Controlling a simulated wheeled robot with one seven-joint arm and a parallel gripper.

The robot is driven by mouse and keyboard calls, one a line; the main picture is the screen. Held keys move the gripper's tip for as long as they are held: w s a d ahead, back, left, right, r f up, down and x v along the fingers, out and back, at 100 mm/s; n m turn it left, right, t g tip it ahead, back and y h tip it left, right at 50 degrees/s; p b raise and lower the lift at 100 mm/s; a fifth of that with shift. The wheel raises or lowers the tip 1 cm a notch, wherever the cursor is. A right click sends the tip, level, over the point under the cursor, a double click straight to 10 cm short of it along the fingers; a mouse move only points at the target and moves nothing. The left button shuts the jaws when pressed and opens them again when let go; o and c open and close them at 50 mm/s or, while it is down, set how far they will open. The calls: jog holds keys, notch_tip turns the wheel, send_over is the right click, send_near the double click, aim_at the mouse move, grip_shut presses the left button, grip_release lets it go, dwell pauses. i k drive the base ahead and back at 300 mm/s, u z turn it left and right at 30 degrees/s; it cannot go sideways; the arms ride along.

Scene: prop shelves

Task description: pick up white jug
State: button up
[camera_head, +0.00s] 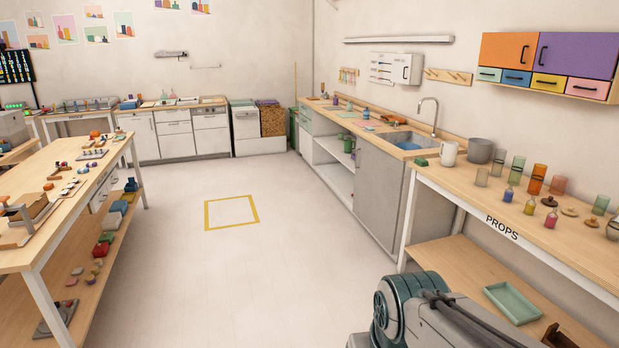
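A white jug (448,153) stands upright at the far left end of the props table (493,191), beside a grey pot (481,150). A small green block (421,162) lies just left of the jug. Part of my arm shows at the bottom of the view, well below and in front of the table's top. My gripper is not in view.
Clear and coloured glasses (536,179), small bottles and lids stand on the props table right of the pot. Its lower shelf holds a green tray (512,303). A sink counter (378,133) adjoins beyond. A workbench (60,235) stands at left. The middle floor is clear.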

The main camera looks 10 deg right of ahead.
aim_at(451, 148)
jog(key=z, duration=0.15)
jog(key=i, duration=1.6)
jog(key=z, duration=0.3)
jog(key=i, duration=1.7)
jog(key=z, duration=0.4)
jog(key=i, duration=1.5)
jog(key=z, duration=0.1)
